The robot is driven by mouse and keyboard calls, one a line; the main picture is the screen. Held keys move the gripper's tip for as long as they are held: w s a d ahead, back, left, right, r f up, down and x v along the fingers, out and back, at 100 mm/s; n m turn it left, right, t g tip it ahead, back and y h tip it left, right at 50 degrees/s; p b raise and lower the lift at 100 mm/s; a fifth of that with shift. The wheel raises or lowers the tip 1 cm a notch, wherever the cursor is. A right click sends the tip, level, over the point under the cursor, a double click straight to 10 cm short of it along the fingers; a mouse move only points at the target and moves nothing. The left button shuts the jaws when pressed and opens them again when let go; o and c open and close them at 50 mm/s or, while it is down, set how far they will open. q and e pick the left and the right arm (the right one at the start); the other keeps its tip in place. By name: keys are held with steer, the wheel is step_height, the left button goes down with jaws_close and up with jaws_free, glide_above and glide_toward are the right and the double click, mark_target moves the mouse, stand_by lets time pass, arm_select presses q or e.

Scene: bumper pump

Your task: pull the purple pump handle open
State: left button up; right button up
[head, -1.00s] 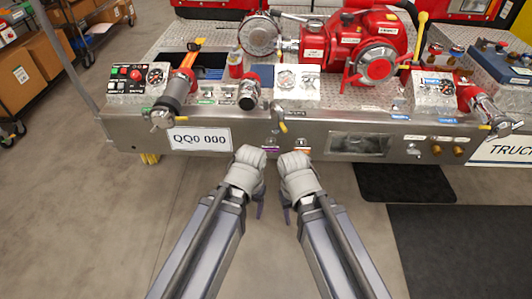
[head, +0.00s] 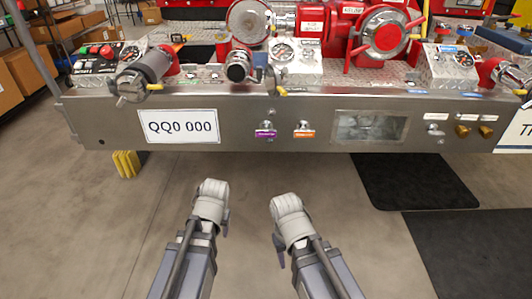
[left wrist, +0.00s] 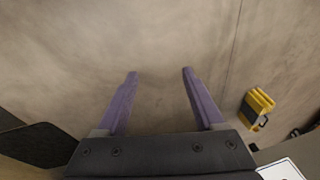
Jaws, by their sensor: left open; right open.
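The purple pump handle (head: 265,132) is a small knob with a purple label on the truck's steel bumper (head: 290,100), right of the licence plate. It sits close against the bumper face. My left gripper (head: 222,232) is below and left of it in the head view, apart from it. In the left wrist view its purple fingers (left wrist: 158,85) are spread with only floor between them. My right gripper (head: 282,262) is lower and to the right, apart from the bumper. Its fingers are largely hidden behind its wrist.
An orange-labelled knob (head: 304,132) sits just right of the purple one. The plate (head: 183,126) is to the left. Yellow wheel chocks (head: 127,163) stand under the bumper's left end. A dark mat (head: 415,182) lies at right. The floor before the bumper is clear.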

mark_target(266, 134)
arm_select(q)
steer(key=w+a+f+t+y+b, duration=0.2)
steer(key=w+a+f+b, duration=0.15)
steer(key=w, duration=0.25)
steer(key=w+d+r+m+t+y+b, duration=0.2)
steer(key=w+r+m+t, duration=0.4)
steer(key=w, duration=0.5)
steer(key=w+d+r+m+t+h, duration=0.35)
steer(key=d+r+m, duration=0.25)
steer(key=d, duration=0.2)
steer(key=w+d+r+m+t+h, duration=0.2)
steer(key=w+d+r+m+t, duration=0.3)
steer(key=d, duration=0.4)
steer(key=shift+g, duration=0.35)
steer(key=shift+w+a+r, duration=0.1)
steer(key=shift+w+r, duration=0.1)
steer(key=shift+w, duration=1.5)
steer(key=shift+w+r, duration=0.15)
steer(key=shift+w, duration=1.55)
arm_select(e)
step_height(266, 134, down, 7)
steer(key=w+a, duration=0.1)
steer(key=shift+w, duration=0.35)
steer(key=shift+f, duration=0.1)
arm_select(q)
jaws_close()
